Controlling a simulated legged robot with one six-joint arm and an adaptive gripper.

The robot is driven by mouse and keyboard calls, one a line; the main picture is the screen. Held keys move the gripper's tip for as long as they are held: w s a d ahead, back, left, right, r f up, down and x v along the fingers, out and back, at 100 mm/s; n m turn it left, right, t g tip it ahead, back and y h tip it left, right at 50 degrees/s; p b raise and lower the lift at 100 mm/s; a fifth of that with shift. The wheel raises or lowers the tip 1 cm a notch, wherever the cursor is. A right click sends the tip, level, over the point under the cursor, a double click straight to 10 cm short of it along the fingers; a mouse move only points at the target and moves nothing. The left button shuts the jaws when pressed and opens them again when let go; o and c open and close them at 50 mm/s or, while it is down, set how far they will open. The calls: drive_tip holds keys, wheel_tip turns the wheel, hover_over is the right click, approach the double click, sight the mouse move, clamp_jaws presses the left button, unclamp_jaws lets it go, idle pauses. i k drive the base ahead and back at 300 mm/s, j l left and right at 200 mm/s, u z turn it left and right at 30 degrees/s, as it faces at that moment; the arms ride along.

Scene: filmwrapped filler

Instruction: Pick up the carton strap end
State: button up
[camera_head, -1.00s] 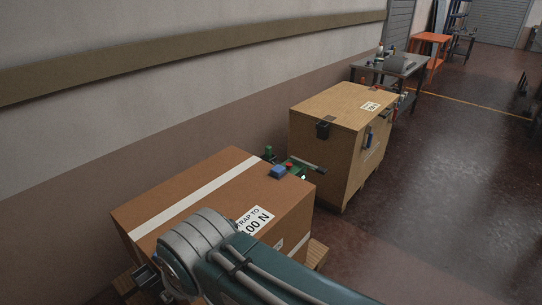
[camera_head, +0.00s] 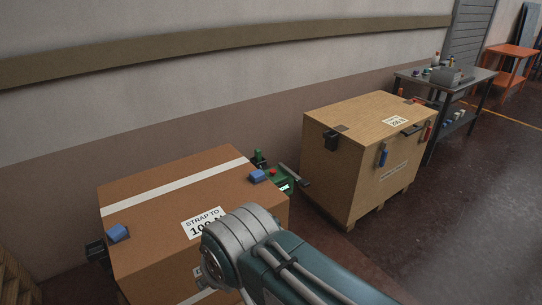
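The brown carton (camera_head: 165,215) stands at the lower middle, with a white band (camera_head: 180,186) running across its top. A piece of white band (camera_head: 197,297) also shows low on its front side. I cannot make out a loose strap end. A blue corner piece (camera_head: 117,233) sits at the carton's left edge and another blue piece (camera_head: 257,176) at its right edge. My arm covers the carton's front right corner; my gripper is not in view, hidden or out of frame.
A wooden crate (camera_head: 350,150) with dark latches stands to the right behind the carton, a gap between them. A grey metal table (camera_head: 455,88) and an orange table (camera_head: 510,55) stand farther back. The wall is close behind; the floor at right is clear.

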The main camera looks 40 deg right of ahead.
sight(257, 151)
drive_tip(key=l+u, duration=0.1)
drive_tip(key=l, duration=0.6)
drive_tip(key=k+l+u, duration=0.1)
drive_tip(key=l, duration=0.65)
drive_tip(key=k+l+u, duration=0.1)
drive_tip(key=l, duration=0.6)
drive_tip(key=i+l, duration=0.15)
drive_tip(key=l, duration=0.25)
drive_tip(key=i+l+u, duration=0.1)
drive_tip(key=l, duration=0.3)
drive_tip(key=i+l, duration=0.15)
drive_tip(key=l, duration=0.3)
drive_tip(key=i+l+u, duration=0.1)
drive_tip(key=l, duration=0.3)
drive_tip(key=i+l, duration=0.15)
drive_tip(key=l, duration=0.3)
